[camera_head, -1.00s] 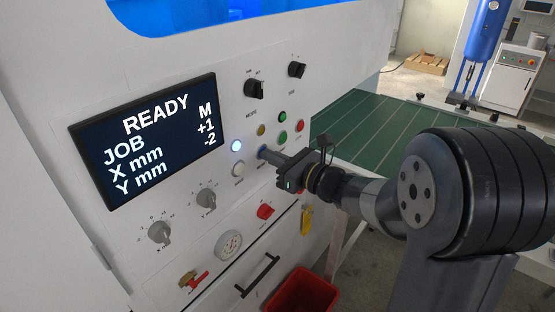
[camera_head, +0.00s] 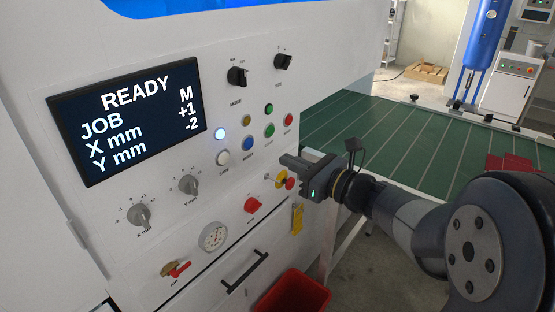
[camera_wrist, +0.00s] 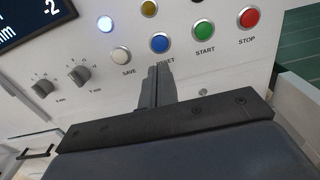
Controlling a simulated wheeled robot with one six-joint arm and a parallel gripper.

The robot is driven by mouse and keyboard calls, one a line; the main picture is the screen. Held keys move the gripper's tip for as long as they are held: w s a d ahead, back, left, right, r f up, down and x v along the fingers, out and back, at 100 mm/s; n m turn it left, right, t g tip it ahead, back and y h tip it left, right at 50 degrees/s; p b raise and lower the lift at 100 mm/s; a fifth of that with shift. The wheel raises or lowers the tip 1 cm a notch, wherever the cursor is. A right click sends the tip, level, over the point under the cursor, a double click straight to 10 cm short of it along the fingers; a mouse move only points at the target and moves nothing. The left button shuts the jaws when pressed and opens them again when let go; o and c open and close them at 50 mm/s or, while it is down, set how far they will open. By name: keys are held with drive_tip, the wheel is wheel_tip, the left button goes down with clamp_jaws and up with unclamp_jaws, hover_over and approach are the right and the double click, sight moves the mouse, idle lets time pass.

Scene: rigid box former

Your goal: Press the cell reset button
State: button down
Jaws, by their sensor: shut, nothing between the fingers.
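The blue button (camera_head: 248,143) sits on the white control panel, between the white button (camera_head: 223,158) and the green button (camera_head: 269,130). In the wrist view the blue button (camera_wrist: 160,43) has a metal rim and a partly covered label ending in "SET". My gripper (camera_head: 284,159) is shut and empty, to the right of the blue button in the head view and apart from the panel. In the wrist view its fingertips (camera_wrist: 160,68) point at the panel just below the blue button and cover part of the label.
The display (camera_head: 130,120) reads READY, JOB M, X +1, Y -2. A bluish-white lamp (camera_head: 220,134) is lit. The red STOP button (camera_wrist: 249,17) is right of the green START button (camera_wrist: 204,30). Knobs and a red-yellow switch (camera_head: 283,179) share the panel. A red bin (camera_head: 293,293) stands below.

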drive_tip(key=shift+v, duration=1.95)
drive_tip(key=shift+a, duration=0.1)
